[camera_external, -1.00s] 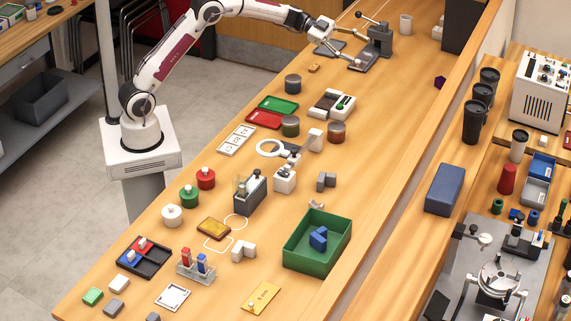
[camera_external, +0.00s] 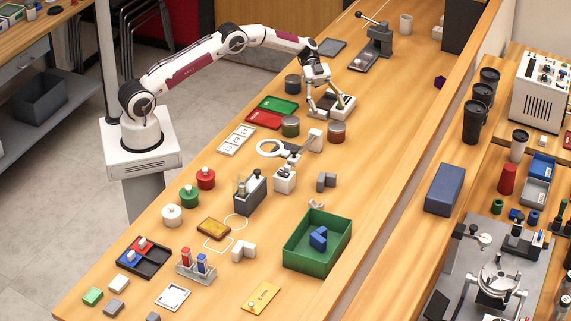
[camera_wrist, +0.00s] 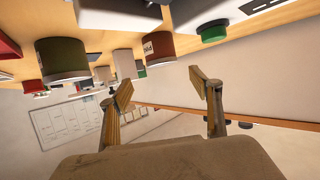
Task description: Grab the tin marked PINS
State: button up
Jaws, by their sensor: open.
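Three round tins stand on the bench in the external view: a dark grey-blue one (camera_external: 293,84), an olive one (camera_external: 290,127) and a red-brown one (camera_external: 336,132). The wrist view shows the olive tin (camera_wrist: 63,60) at left and the red-brown tin (camera_wrist: 159,49) near the middle. A pale label with dark letters shows at the red-brown tin's left edge; I cannot read it surely. No PINS mark is legible on the others. My gripper (camera_external: 324,111) is open and empty, pointing down above the bench beyond the red-brown tin. Its spread fingers show in the wrist view (camera_wrist: 160,88).
A pale box with dark parts (camera_external: 345,104) is close by my gripper. Green (camera_external: 278,108) and red (camera_external: 263,119) trays lie to the left. A magnifier stand (camera_external: 285,178) is on the near side of the tins. The bench right of the red-brown tin is clear.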

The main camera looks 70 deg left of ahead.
aim_at(336, 125)
jog(key=shift+d, duration=0.1)
dwell(0.3)
jog(key=shift+x, duration=1.2)
jog(key=shift+d+f, duration=0.1)
jog(key=shift+w+x, duration=0.2)
jog(key=shift+x, duration=2.3)
jog(key=c, duration=1.4)
